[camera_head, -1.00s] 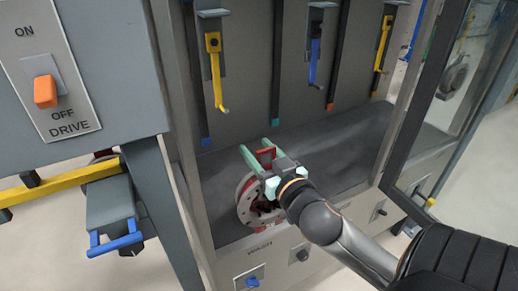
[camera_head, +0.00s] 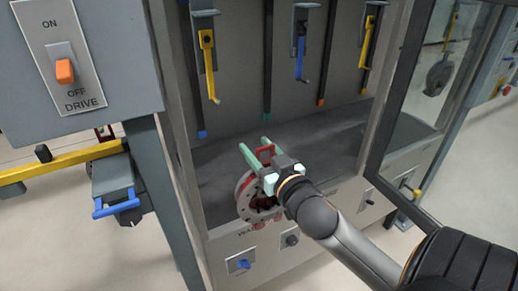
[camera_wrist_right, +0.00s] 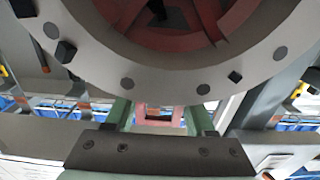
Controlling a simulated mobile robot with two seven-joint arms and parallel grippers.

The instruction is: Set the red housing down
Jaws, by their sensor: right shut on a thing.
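The red housing (camera_head: 246,197) has a round grey flange with bolts around a red inside. In the head view it hangs below my right gripper (camera_head: 256,148), overlapping the front edge of the cabinet floor. The gripper's green fingers are shut on its red handle (camera_head: 265,151). In the right wrist view the flange (camera_wrist_right: 165,80) fills the upper part, and the handle (camera_wrist_right: 158,115) shows between the fingers. I cannot tell whether the housing's underside touches anything. My left gripper is not in view.
The dark cabinet floor (camera_head: 320,150) behind the housing is clear. A yellow hook (camera_head: 208,65), a blue hook (camera_head: 300,45) and another yellow hook (camera_head: 369,40) hang above it. An open glazed door (camera_head: 415,100) stands right of my arm. A drive switch (camera_head: 64,71) is at left.

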